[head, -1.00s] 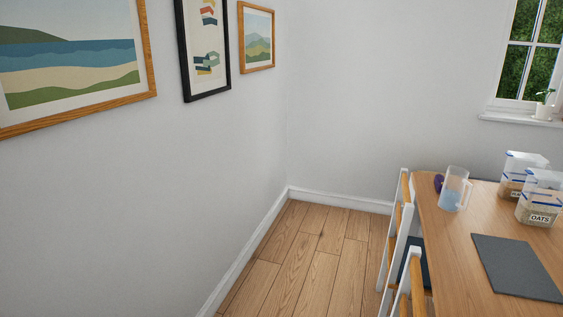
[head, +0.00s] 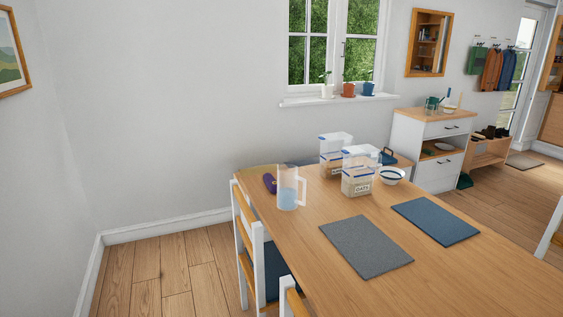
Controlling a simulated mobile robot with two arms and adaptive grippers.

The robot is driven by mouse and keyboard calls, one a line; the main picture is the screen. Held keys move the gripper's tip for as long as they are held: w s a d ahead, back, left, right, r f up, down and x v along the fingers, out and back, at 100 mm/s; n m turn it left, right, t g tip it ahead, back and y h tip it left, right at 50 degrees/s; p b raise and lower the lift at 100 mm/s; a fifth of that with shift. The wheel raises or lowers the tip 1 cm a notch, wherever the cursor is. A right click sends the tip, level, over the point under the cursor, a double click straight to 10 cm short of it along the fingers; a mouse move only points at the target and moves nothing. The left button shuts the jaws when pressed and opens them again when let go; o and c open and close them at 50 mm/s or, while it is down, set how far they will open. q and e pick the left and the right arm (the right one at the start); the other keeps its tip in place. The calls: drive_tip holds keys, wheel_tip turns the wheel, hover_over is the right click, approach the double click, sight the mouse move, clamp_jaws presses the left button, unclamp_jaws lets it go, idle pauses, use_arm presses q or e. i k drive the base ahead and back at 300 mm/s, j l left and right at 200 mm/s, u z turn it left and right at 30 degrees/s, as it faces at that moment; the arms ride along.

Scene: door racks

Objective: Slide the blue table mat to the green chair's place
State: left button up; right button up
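The blue table mat (head: 436,221) lies flat on the wooden table (head: 330,205), right of a grey mat (head: 366,248), with a strip of bare wood between them. No chair that I can tell is green shows in the head view. White chairs with wooden slats (head: 243,215) stand along the table's left side, and one has a dark blue seat (head: 270,262). Neither of my grippers is in view.
A jug of pale blue liquid (head: 287,188), a purple item (head: 269,183), lidded food containers (head: 358,180) and a bowl (head: 391,175) stand at the table's far end. Bare wood lies in front of the mats. A white cabinet (head: 432,150) stands behind.

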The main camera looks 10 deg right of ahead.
sight(445, 227)
drive_tip(key=i+j+z, duration=0.55)
drive_tip(key=z, duration=0.2)
drive_tip(key=i+j+z, duration=0.2)
drive_tip(key=j+z, duration=0.15)
drive_tip(key=j, duration=0.15)
